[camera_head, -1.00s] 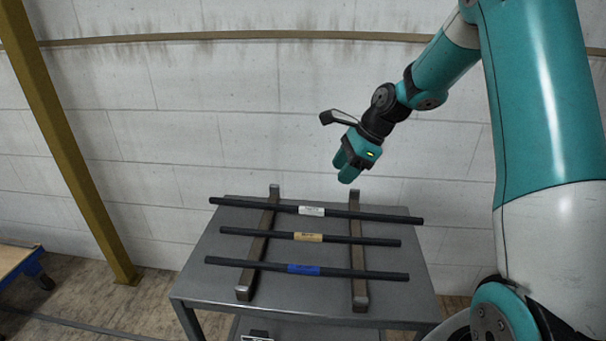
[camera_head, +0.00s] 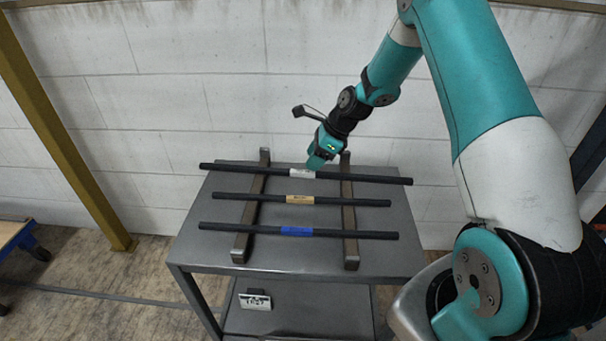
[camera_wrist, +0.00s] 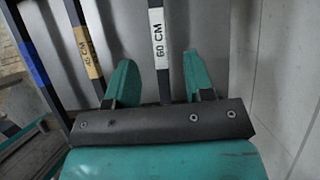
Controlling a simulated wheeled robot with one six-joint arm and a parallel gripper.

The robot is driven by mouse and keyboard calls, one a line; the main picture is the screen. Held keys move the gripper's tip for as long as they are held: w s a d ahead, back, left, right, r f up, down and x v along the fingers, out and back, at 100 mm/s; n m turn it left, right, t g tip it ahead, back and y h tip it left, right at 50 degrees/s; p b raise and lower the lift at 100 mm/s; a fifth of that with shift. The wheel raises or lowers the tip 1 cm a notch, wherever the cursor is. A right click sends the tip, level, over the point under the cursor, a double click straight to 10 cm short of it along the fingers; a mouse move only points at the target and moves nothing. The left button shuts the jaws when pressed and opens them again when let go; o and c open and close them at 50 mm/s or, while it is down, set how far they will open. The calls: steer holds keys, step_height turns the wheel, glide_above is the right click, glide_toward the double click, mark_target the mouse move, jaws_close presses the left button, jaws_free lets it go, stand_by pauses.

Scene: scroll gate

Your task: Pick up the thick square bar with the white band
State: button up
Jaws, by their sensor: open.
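The bar with the white band (camera_head: 245,170) is dark and lies at the back, across two rails on the grey cart. In the wrist view its white band (camera_wrist: 158,35) reads "60 CM". My gripper (camera_head: 317,164) is open at this bar, just right of the white band in the head view. In the wrist view the bar runs between the two teal fingers of my gripper (camera_wrist: 158,62), with a gap on each side. How deep the fingers reach around it I cannot tell.
A bar with a yellow band (camera_head: 350,202) and a bar with a blue band (camera_head: 350,235) lie nearer, roughly parallel. Two metal rails (camera_head: 243,240) support the bars on the grey cart (camera_head: 390,255). A block wall (camera_head: 180,110) stands close behind. A yellow post (camera_head: 60,130) is at left.

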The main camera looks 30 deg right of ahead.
mark_target(302, 171)
steer(key=x, duration=0.4)
steer(key=shift+w+a+f, duration=0.1)
steer(key=shift+a+f, duration=0.1)
steer(key=shift+f, duration=0.1)
jaws_close()
steer(key=shift+w+r, duration=0.1)
steer(key=shift+r, duration=0.05)
stand_by(1.0)
